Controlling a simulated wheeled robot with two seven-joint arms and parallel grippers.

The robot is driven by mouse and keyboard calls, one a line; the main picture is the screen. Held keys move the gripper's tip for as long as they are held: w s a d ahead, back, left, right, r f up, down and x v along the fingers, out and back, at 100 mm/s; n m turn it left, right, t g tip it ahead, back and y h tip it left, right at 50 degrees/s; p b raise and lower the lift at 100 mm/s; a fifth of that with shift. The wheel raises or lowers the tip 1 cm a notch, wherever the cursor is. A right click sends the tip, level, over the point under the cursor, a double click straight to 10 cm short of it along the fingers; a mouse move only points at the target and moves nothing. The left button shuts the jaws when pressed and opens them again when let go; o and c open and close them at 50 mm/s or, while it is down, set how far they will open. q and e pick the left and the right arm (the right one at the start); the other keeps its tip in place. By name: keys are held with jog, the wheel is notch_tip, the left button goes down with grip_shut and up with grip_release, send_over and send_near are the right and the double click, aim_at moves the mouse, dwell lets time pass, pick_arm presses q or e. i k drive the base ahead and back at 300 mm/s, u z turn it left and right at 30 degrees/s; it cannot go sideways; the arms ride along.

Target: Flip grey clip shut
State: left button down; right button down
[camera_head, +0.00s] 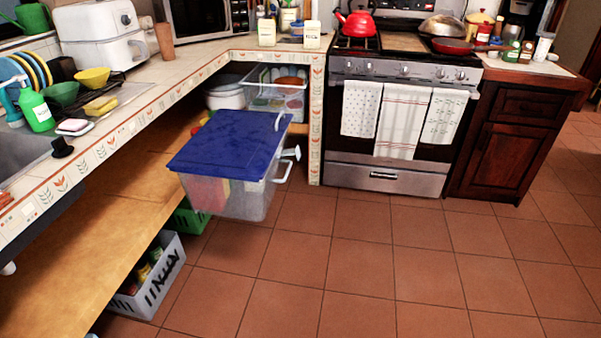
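A clear plastic box (240,200) with a blue lid (228,142) sticks out from the low wooden shelf under the counter, over the tiled floor. The lid lies on the box. A pale grey clip (290,153) juts outward from the box's right side, near the lid's edge, and looks swung open. A pale curved piece (280,119) shows at the lid's far right corner; I cannot tell whether it is a second clip. Coloured contents show faintly through the wall. The box's left side is hidden. Neither of my grippers is in view.
Another clear bin (276,92) and a white pot (226,94) stand behind the box under the counter. A grey basket (148,280) and a green crate (186,217) are below the shelf (75,255). The stove (395,125) is at the back. The tiled floor (400,260) is clear.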

aim_at(287, 152)
jog(key=u, duration=0.55)
jog(key=i, duration=1.35)
